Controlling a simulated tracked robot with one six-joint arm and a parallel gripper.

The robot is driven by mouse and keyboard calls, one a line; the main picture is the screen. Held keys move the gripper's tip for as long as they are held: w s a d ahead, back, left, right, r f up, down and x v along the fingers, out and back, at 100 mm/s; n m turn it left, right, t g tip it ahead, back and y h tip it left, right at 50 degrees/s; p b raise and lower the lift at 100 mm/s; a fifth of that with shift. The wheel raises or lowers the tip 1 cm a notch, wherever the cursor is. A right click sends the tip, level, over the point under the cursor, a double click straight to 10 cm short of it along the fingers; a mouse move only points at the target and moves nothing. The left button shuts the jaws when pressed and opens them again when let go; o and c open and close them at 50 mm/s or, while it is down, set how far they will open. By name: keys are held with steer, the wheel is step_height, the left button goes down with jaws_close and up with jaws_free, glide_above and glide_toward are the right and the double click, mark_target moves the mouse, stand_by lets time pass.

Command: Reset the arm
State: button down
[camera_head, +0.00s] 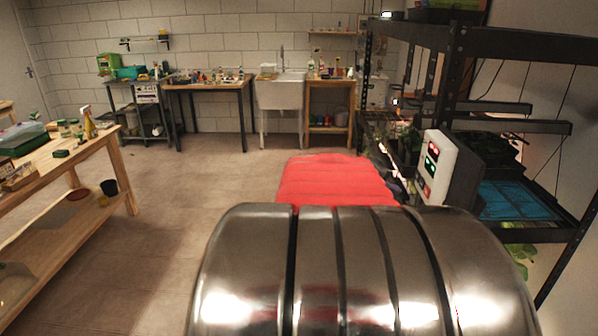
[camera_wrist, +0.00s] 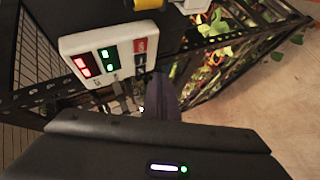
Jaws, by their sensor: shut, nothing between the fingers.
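My gripper (camera_wrist: 165,92) shows in the wrist view as a dark shape beyond the dark housing at the bottom edge. Its fingers are shut and hold nothing. It points toward the black rack, just to the right of and below a white control box (camera_wrist: 108,50) with red and green lit displays. Whether it touches the rack cannot be told. The same control box (camera_head: 437,167) is mounted on the rack's near side in the head view. My gripper cannot be made out in the head view.
The black metal rack (camera_head: 520,45) stands at the right, with a blue tray (camera_head: 515,200) and green plants (camera_wrist: 222,52) in it. A wooden workbench (camera_head: 70,160) stands at the left. Tables and a sink (camera_head: 281,92) line the back wall. The floor (camera_head: 190,190) between is clear.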

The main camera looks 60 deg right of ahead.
steer(key=shift+w+a, duration=0.35)
steer(key=shift+w, duration=0.25)
steer(key=w+a+f+n+t+y, duration=0.1)
steer(key=w+a+f+t+y, duration=0.15)
steer(key=w+a, duration=0.65)
steer(key=w+a+f+n+t+y, duration=0.1)
steer(key=w+a+f+n+t, duration=0.3)
steer(key=a, duration=0.9)
steer(key=w+a+f+n+t+y, duration=0.1)
steer(key=a+y, duration=0.7)
steer(key=a, duration=2.1)
steer(key=shift+w+a+f+n+t+y, duration=0.15)
steer(key=shift+w+a+n+t+y, duration=0.25)
steer(key=shift+w+n+t, duration=0.55)
steer(key=shift+s+d, duration=0.1)
steer(key=shift+s, duration=0.15)
